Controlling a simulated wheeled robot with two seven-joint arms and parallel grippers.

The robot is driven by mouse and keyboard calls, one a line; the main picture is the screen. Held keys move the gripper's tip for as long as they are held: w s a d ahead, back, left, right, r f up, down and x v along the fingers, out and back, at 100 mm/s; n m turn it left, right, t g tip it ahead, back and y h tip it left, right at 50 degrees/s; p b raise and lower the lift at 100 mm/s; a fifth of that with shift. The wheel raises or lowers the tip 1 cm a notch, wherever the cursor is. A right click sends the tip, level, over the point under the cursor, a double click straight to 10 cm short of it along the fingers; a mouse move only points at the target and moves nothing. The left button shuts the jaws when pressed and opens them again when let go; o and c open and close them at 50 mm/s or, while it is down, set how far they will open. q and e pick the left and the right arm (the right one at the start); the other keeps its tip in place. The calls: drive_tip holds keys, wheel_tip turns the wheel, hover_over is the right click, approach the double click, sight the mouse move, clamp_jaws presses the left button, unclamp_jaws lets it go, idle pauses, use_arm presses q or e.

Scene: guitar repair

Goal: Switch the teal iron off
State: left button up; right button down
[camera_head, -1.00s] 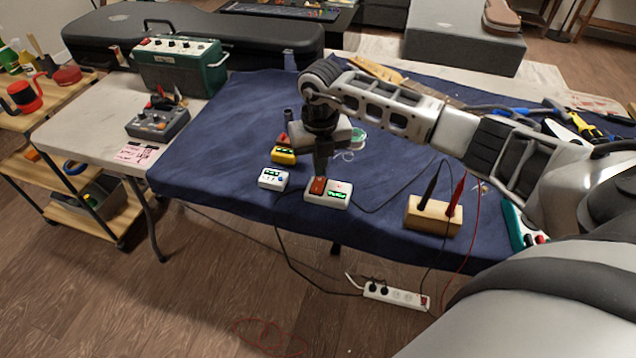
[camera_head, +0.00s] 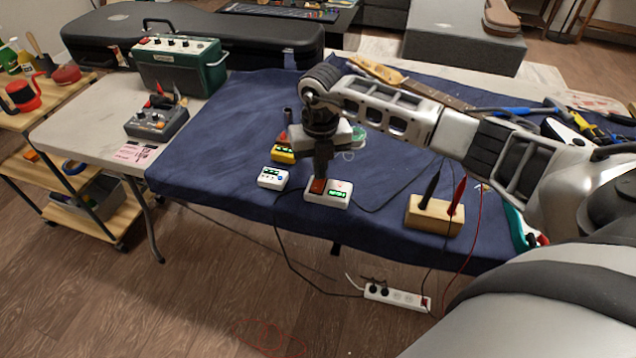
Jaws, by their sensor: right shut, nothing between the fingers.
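A white box (camera_head: 330,197) with a red switch (camera_head: 318,186) and a lit green display sits near the front edge of the blue cloth. My right gripper (camera_head: 321,171) points down, shut and empty, right over the red switch. Its tips are at or just above the switch; I cannot tell whether they touch. The fingers cover part of the switch. I cannot make out an iron that is clearly teal, nor which box belongs to it. My left gripper is not in view.
Another white box (camera_head: 272,177) and a yellow box (camera_head: 283,153) stand left of the gripper. A wooden block (camera_head: 434,218) holds a black and a red probe at right. A dark cable runs between. A power strip (camera_head: 396,296) lies on the floor. The cloth's left part is clear.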

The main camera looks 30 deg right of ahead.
drive_tip(key=shift+f, duration=0.35)
drive_tip(key=shift+r+p, duration=2.6)
drive_tip(key=shift+r, duration=0.95)
